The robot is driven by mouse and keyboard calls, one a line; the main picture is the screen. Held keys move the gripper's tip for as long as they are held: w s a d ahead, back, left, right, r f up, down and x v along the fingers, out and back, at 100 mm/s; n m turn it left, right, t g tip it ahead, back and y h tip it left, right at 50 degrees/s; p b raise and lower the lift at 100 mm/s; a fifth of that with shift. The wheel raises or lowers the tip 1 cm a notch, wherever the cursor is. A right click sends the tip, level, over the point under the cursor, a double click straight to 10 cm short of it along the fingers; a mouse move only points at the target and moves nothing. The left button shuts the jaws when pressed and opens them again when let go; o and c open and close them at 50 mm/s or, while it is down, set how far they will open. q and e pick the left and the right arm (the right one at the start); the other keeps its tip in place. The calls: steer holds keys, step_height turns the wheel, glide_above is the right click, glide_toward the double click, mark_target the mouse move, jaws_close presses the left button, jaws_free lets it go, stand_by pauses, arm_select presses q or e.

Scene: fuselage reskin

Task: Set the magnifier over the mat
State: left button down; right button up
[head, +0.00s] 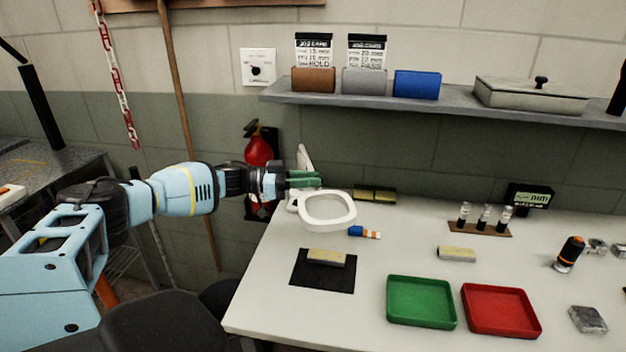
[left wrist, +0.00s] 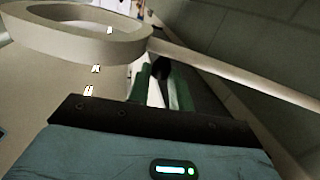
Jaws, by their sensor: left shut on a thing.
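The magnifier (head: 328,227) has a white ring-shaped head and a pale arm. Its head hangs over the table's back left part, behind the black mat (head: 340,283) and not above it. My left gripper (head: 305,180) has green fingers and is shut on the magnifier beside its head. In the left wrist view, the magnifier's ring (left wrist: 80,40) fills the upper left, and its arm runs right past the fingers of my left gripper (left wrist: 160,82). The exact grip spot is partly hidden. A small tan block (head: 326,257) lies on the mat. My right gripper is not in view.
A blue and orange item (head: 365,232) lies near the magnifier's head. A green tray (head: 421,302) and a red tray (head: 501,310) stand right of the mat. A vial rack (head: 480,229) stands farther back. A shelf (head: 430,108) overhangs the table's back.

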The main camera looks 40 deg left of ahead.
arm_select(q)
steer(key=c, duration=1.4)
jaws_free()
steer(key=shift+o, duration=0.7)
arm_select(e)
steer(key=shift+s+f, duration=0.1)
steer(key=shift+s, duration=0.15)
arm_select(q)
steer(key=b+v, duration=0.1)
steer(key=v, duration=0.6)
steer(key=shift+s+a, duration=0.3)
arm_select(e)
steer(key=shift+f, duration=0.65)
steer(key=shift+s, duration=0.35)
